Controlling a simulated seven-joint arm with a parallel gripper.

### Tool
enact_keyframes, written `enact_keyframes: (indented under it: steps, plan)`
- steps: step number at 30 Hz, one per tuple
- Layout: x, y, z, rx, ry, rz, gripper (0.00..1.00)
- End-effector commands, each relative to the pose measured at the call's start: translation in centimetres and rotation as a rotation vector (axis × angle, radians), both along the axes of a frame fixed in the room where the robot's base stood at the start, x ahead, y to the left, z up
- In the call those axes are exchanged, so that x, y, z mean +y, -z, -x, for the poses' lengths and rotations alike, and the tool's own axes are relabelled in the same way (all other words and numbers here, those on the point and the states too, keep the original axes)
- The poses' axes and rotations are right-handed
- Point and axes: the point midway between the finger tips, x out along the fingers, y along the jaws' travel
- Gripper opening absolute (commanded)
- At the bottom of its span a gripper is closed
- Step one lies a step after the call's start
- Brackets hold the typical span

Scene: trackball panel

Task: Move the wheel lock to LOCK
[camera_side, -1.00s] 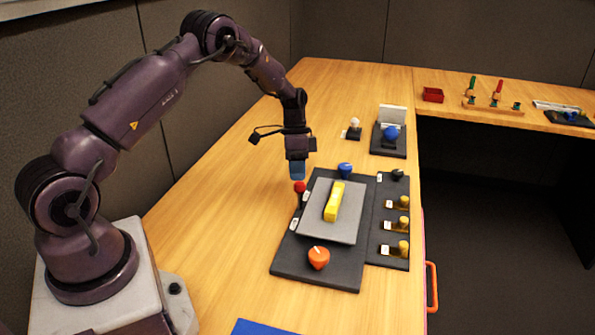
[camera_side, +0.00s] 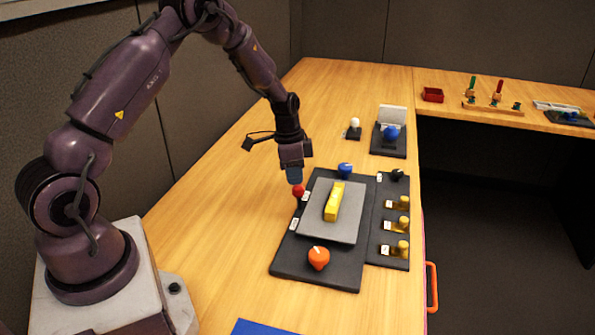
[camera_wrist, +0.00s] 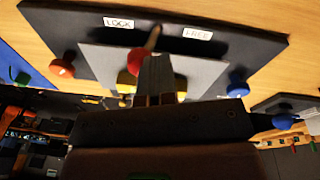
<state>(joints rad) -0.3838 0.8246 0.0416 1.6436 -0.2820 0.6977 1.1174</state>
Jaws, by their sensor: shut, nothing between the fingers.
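The wheel lock is a lever with a red ball knob (camera_side: 298,191) at the left edge of the dark panel (camera_side: 320,280). In the wrist view its red knob (camera_wrist: 137,61) and tan stalk show between the LOCK label (camera_wrist: 118,22) and the FREE label (camera_wrist: 197,33). The knob leans toward the LOCK side there, partly hidden by my fingers. In the side view, the LOCK label (camera_side: 293,224) is nearer the camera. My gripper (camera_side: 294,180) is shut and empty, pointing down right at the knob; I cannot tell whether it touches.
A grey raised plate (camera_side: 345,232) carries a yellow bar (camera_side: 334,202). An orange knob (camera_side: 319,258) is at the near end, a blue knob (camera_side: 345,170) at the far end. Yellow knobs (camera_side: 403,224) line the right strip. The table left of the panel is clear.

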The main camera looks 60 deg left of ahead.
Motion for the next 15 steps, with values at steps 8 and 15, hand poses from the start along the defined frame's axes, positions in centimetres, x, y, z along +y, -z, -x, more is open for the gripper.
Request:
enact_keyframes:
  steps: [8, 15]
  plan:
    - [-1.3, 0.0, 1.2, -0.063, 0.003, -0.063, 0.0]
    - [-1.9, 0.2, 1.8, -0.063, 0.002, -0.063, 0.0]
